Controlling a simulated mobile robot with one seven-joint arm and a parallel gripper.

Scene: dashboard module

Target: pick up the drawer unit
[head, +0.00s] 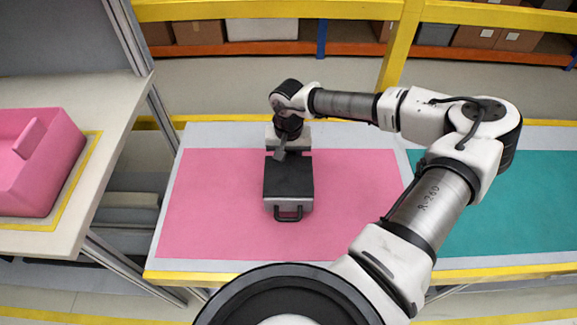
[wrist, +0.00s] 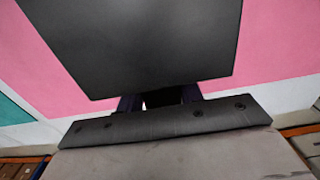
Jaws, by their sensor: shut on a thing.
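The drawer unit (head: 288,178) is a small box with a black top, a pale grey front and a dark handle facing the near side. It is over the pink mat (head: 355,210) on the table. I cannot tell whether it touches the mat. My gripper (head: 288,154) is at its far edge, shut on it. In the wrist view the unit's dark flat face (wrist: 145,45) fills the upper middle. The fingers (wrist: 160,99) show at its lower edge, partly hidden by the gripper's dark bracket.
A teal mat (head: 490,205) covers the table's right part, partly behind my arm. A pink bin (head: 40,190) stands on a higher bench at left, inside a yellow outline. Shelves with boxes (head: 198,32) stand behind a yellow rail. The pink mat around the unit is clear.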

